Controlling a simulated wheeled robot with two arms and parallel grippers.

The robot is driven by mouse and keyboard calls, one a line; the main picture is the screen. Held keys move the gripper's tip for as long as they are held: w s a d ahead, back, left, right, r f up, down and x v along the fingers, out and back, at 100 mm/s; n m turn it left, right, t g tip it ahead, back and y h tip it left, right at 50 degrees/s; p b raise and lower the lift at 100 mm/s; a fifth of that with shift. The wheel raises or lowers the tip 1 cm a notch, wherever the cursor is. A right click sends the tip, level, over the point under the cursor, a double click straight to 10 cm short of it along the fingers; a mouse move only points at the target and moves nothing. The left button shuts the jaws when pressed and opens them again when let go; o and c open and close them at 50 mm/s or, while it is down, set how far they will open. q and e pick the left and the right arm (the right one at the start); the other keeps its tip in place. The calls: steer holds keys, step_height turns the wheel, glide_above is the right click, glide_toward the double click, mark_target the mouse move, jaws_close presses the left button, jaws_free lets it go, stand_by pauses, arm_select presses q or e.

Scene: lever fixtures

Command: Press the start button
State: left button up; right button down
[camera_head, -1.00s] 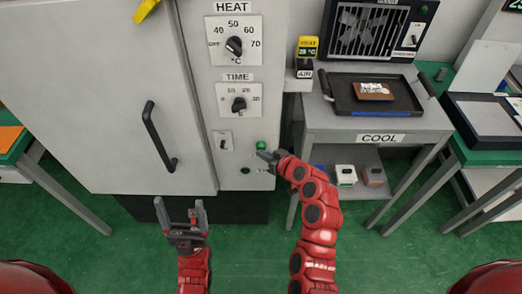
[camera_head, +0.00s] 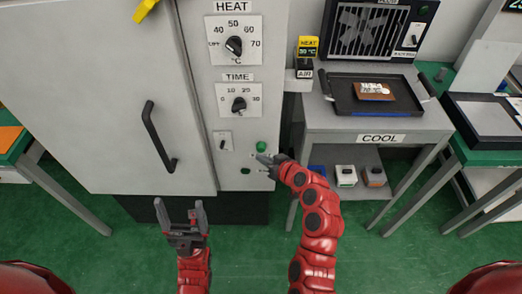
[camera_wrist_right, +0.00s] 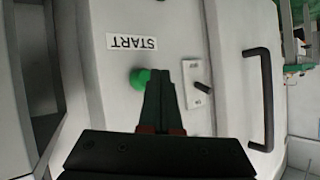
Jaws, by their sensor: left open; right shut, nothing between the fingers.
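The green start button (camera_head: 261,146) is on the grey control panel, below the TIME dial. My right gripper (camera_head: 264,158) is shut and empty, its tips just below the button in the head view. In the right wrist view, the green button (camera_wrist_right: 139,79) shows beside the shut fingers (camera_wrist_right: 160,75), partly covered by them, near the START label (camera_wrist_right: 131,42). I cannot tell whether they touch. My left gripper (camera_head: 182,212) is open and empty, low in front of the cabinet.
The HEAT dial (camera_head: 234,46), TIME dial (camera_head: 239,104) and a small switch (camera_head: 223,142) are on the same panel. A cabinet door handle (camera_head: 158,137) is to the left. A COOL table (camera_head: 318,122) with a black tray stands at right.

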stand_by(0.3)
steer(key=s, duration=0.5)
stand_by(0.9)
